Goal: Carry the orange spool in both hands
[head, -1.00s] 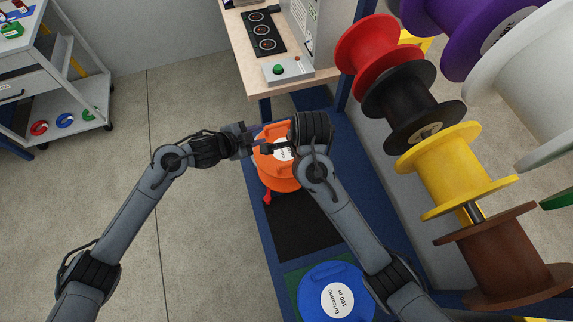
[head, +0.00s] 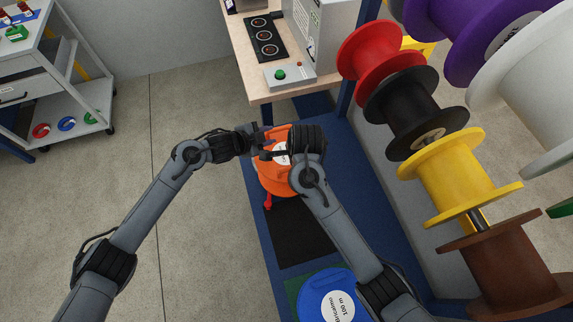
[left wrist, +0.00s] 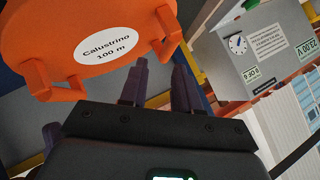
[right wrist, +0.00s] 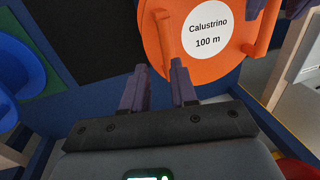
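The orange spool (head: 274,181), labelled "Calustrino 100 m", sits on the blue shelf, partly hidden by my arms in the head view. My left gripper (head: 264,140) is at its upper left edge. In the left wrist view the fingers (left wrist: 161,75) are apart and empty, just short of a handle on the spool (left wrist: 55,40). My right gripper's fingers are hidden behind its wrist in the head view. In the right wrist view they (right wrist: 159,75) are apart and empty, with another spool handle just past their tips; the spool (right wrist: 205,68) fills the top right.
A blue spool (head: 322,284) lies nearer on the same shelf, past a black mat (head: 302,238). Large red, black, yellow and brown spools (head: 462,175) hang at the right. A workbench (head: 262,90) with a control box stands beyond. A grey cart (head: 75,95) is at far left.

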